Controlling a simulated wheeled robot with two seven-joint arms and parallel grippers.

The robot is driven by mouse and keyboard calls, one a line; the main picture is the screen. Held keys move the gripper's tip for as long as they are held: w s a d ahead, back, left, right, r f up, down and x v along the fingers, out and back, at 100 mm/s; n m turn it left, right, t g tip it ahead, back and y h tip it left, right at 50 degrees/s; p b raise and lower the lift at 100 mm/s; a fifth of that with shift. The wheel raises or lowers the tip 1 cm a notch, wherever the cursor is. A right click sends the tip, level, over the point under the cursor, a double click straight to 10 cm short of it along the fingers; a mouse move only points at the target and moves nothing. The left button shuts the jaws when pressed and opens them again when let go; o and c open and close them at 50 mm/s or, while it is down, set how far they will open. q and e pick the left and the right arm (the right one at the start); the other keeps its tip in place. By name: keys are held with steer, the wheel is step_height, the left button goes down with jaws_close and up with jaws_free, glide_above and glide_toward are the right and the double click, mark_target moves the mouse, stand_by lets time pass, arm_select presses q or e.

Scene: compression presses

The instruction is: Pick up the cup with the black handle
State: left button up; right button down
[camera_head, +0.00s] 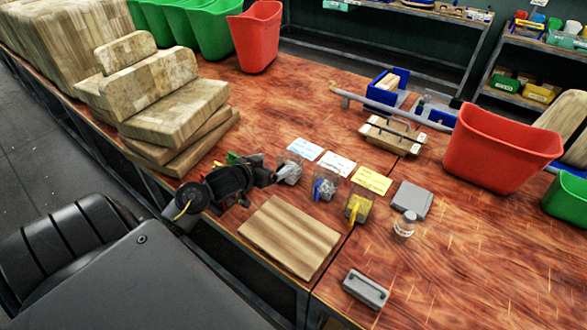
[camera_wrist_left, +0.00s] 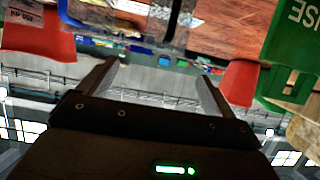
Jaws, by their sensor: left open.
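Three clear cups stand in a row on the wooden table in the head view. The leftmost cup (camera_head: 290,170) holds grey bits, the middle one (camera_head: 323,189) has a blue handle, and the right one (camera_head: 358,208) has a yellow handle. My left gripper (camera_head: 266,171) is just left of the leftmost cup, pointing at it. A black handle is not clearly distinguishable from the dark gripper. In the upside-down left wrist view, the open jaws (camera_wrist_left: 155,70) are empty, with a clear cup (camera_wrist_left: 145,14) near the top edge. My right gripper is out of view.
Labels (camera_head: 337,163) lie behind the cups. A wooden board (camera_head: 288,237), small bottle (camera_head: 404,224), grey box (camera_head: 411,200) and grey handled block (camera_head: 365,289) are nearby. A green piece (camera_wrist_left: 292,45) stands close to the left gripper. Stacked wooden blocks (camera_head: 180,105) rise at left.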

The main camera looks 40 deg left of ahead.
mark_target(279, 161)
arm_select(q)
steer(key=x, duration=0.4)
steer(key=shift+w+a+f, duration=0.1)
steer(key=shift+a+f, duration=0.1)
steer(key=shift+a, duration=0.15)
steer(key=shift+w+d+p, duration=0.1)
steer(key=shift+w+p, duration=0.2)
steer(key=shift+w, duration=0.05)
steer(key=x, duration=0.4)
steer(key=shift+w+f+p, duration=0.2)
steer(key=shift+f+p, duration=0.05)
steer(key=shift+p, duration=0.15)
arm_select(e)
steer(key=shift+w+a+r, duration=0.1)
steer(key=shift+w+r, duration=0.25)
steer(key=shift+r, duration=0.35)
arm_select(q)
steer(key=shift+s, duration=0.1)
steer(key=c, duration=1.4)
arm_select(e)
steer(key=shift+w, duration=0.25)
